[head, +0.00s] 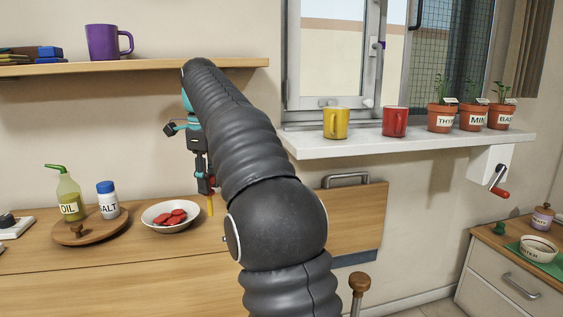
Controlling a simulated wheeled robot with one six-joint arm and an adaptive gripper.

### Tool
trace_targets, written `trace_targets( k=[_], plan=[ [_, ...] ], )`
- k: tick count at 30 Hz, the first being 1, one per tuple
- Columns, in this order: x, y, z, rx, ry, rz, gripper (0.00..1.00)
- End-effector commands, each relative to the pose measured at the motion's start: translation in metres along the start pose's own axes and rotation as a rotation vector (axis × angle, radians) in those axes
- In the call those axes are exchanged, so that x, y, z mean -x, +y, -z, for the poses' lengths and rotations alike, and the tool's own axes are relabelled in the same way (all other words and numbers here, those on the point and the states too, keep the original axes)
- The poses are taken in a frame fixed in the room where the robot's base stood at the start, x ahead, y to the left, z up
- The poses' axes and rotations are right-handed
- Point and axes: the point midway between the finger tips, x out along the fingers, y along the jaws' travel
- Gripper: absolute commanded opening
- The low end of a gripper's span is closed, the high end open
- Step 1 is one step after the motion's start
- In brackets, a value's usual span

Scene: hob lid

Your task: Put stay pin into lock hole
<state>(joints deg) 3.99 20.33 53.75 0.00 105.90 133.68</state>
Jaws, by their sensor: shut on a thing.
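My gripper (210,188) is left of centre in the head view, pointing down beside the bowl and partly hidden behind my arm. It is shut on a thin yellow piece, seemingly the stay pin (210,206), which hangs upright below the fingers. A bit of red shows at the fingers; I cannot tell which part it belongs to. The wooden lid (358,215) with a metal handle stands raised against the wall, right of my arm, which hides its left part. I cannot make out the lock hole.
A white bowl (149,218) with red pieces is left of my gripper. An oil bottle (68,193) and salt jar (107,201) stand on a round board (90,234). The windowsill (400,143) holds mugs and potted herbs. A wall shelf (150,67) is above.

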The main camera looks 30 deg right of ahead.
Motion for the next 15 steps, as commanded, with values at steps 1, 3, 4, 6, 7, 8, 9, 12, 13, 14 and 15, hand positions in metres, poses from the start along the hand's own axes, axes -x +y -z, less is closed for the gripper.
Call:
trace_targets(
  k=[1,3,4,6,7,8,9,12,13,14,15],
  plan=[
    [0.006,-0.015,0.016,0.000,0.000,0.001,0.01],
    [0.009,-0.034,0.038,0.015,0.000,0.001,0.01],
    [0.010,-0.041,0.047,0.022,0.000,0.001,0.01],
    [0.013,-0.056,0.067,0.037,0.000,0.001,0.01],
    [0.014,-0.061,0.074,0.044,0.000,0.001,0.01],
    [0.015,-0.066,0.081,0.049,0.000,0.001,0.01],
    [0.016,-0.071,0.089,0.056,0.000,0.001,0.01],
    [0.017,-0.079,0.102,0.070,0.000,0.001,0.01],
    [0.017,-0.080,0.104,0.072,0.000,0.001,0.01],
    [0.017,-0.081,0.106,0.073,0.000,0.001,0.01],
    [0.017,-0.081,0.107,0.075,0.000,0.001,0.01]
  ],
)
